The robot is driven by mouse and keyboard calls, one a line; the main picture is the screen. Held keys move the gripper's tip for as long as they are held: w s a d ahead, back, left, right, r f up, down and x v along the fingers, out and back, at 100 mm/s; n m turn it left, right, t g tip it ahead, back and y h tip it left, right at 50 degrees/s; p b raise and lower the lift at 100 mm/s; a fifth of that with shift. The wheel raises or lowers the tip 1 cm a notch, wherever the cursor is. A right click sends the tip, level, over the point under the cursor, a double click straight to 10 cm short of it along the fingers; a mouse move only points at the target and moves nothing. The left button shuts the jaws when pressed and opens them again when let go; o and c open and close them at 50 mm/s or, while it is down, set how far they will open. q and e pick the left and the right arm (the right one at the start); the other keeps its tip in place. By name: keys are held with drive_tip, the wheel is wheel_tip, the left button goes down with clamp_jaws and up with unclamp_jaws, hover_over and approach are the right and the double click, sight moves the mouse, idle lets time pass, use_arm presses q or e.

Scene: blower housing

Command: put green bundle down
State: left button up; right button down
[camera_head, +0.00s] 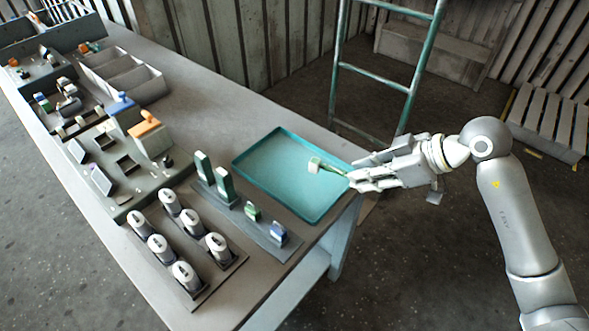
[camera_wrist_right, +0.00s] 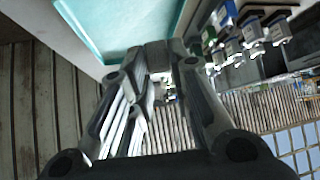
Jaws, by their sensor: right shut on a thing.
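The green bundle (camera_head: 327,166) is a thin green piece with a pale block at its left end. My right gripper (camera_head: 352,179) is shut on it and holds it out over the right part of the teal tray (camera_head: 262,187). I cannot tell whether the bundle touches the tray. In the right wrist view the fingers of the right gripper (camera_wrist_right: 152,62) show large, with the tray (camera_wrist_right: 110,28) beyond them; the bundle is not clear there. My left gripper is not in view.
Left of the tray, a rack (camera_head: 240,210) holds upright green pieces and small green and blue pieces. Several white cylinders (camera_head: 158,246) stand nearby. Grey bins (camera_head: 125,75) and fixtures line the table's far left. A green ladder (camera_head: 375,72) stands behind. The tray looks empty.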

drive_tip(key=w+a+f+m+p, duration=0.1)
drive_tip(key=w+f, duration=0.2)
drive_tip(key=w+a+f+m+t+h+p, duration=0.1)
drive_tip(key=w+a+f, duration=0.1)
drive_tip(key=w+f, duration=0.1)
drive_tip(key=w+a+f+p, duration=0.1)
drive_tip(key=w+a+f, duration=0.1)
drive_tip(key=w+f, duration=0.1)
drive_tip(key=shift+w+a+f+m+t+p, duration=0.15)
drive_tip(key=shift+a+m+t+p, duration=0.15)
drive_tip(key=shift+m+p, duration=0.1)
drive_tip(key=shift+w+a+f, duration=0.15)
drive_tip(key=shift+f, duration=0.1)
wheel_tip(320, 180, down, 2)
drive_tip(key=shift+f+p, duration=0.1)
drive_tip(key=shift+p, duration=0.4)
drive_tip(key=shift+f, duration=0.55)
drive_tip(key=c, duration=1.3)
unclamp_jaws()
drive_tip(key=shift+r, duration=0.1)
